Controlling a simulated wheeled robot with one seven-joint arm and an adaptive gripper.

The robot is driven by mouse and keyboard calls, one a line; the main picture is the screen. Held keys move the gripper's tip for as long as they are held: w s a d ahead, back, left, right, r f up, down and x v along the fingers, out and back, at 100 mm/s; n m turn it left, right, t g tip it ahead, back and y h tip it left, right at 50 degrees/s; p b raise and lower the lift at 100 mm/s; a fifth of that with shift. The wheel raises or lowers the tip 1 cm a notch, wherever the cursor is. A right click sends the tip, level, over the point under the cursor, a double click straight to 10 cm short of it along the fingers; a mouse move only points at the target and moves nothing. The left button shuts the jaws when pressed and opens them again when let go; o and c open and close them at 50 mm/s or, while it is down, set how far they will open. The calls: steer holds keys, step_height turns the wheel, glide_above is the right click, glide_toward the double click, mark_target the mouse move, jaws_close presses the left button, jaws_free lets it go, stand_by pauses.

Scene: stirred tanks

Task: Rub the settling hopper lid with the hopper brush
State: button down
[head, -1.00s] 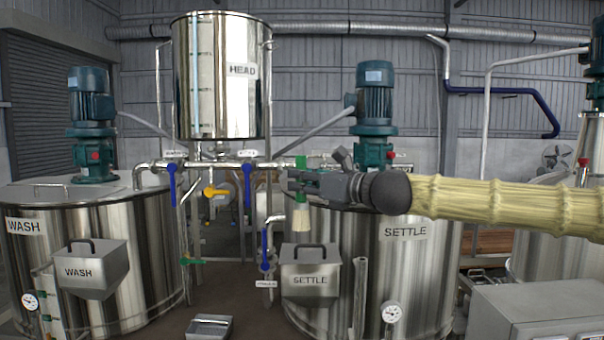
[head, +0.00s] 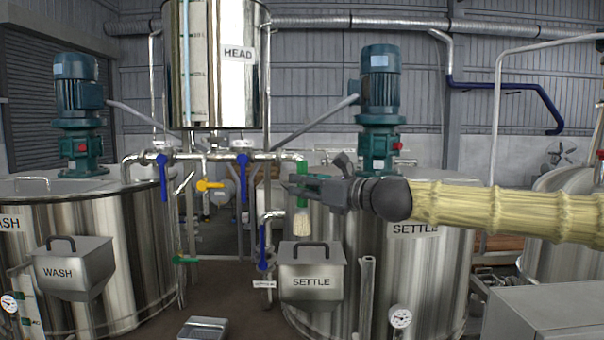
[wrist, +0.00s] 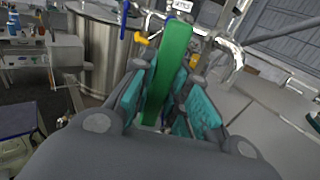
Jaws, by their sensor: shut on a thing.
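My gripper (head: 302,187) is shut on the green handle of the hopper brush (head: 301,222), whose pale bristles point down. In the wrist view the green handle of the brush (wrist: 168,72) stands between the teal finger pads; the bristles are hidden there. The settling hopper, marked SETTLE (head: 312,282), hangs on the front of the SETTLE tank. Its lid (head: 311,258) is closed, with a dark arched handle on top. The brush hangs above the lid, apart from it, slightly left of its handle.
The SETTLE tank (head: 430,270) stands behind the hopper. Pipes with blue valve levers (head: 245,180) run close to the left of my gripper. The WASH hopper (head: 75,272) is at the left. An open metal tray (head: 204,328) lies low in front. A grey cabinet (head: 540,312) stands at the right.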

mark_target(306, 166)
steer(key=shift+s+f+b, duration=0.15)
steer(key=shift+f+b, duration=0.3)
steer(key=shift+f, duration=0.45)
steer(key=shift+f+b, duration=0.45)
steer(key=shift+f, duration=0.45)
steer(key=shift+d+p, duration=1.45)
steer(key=shift+d, duration=2.3)
steer(key=shift+a+p, duration=0.7)
steer(key=shift+a, duration=3.15)
steer(key=shift+r+p, duration=0.3)
steer(key=shift+p, duration=0.2)
steer(key=shift+d+f+b, duration=0.55)
steer(key=shift+d+b, duration=0.8)
steer(key=shift+d, duration=2.55)
steer(key=shift+w+a+r+b, duration=0.1)
steer(key=shift+a+b, duration=0.4)
steer(key=shift+a, duration=1.45)
steer(key=shift+w+a+r+b, duration=0.1)
steer(key=shift+a+b, duration=0.4)
steer(key=shift+a, duration=1.45)
steer(key=shift+d+r+p, duration=0.1)
steer(key=shift+r+p, duration=2.2)
steer(key=shift+r, duration=1.75)
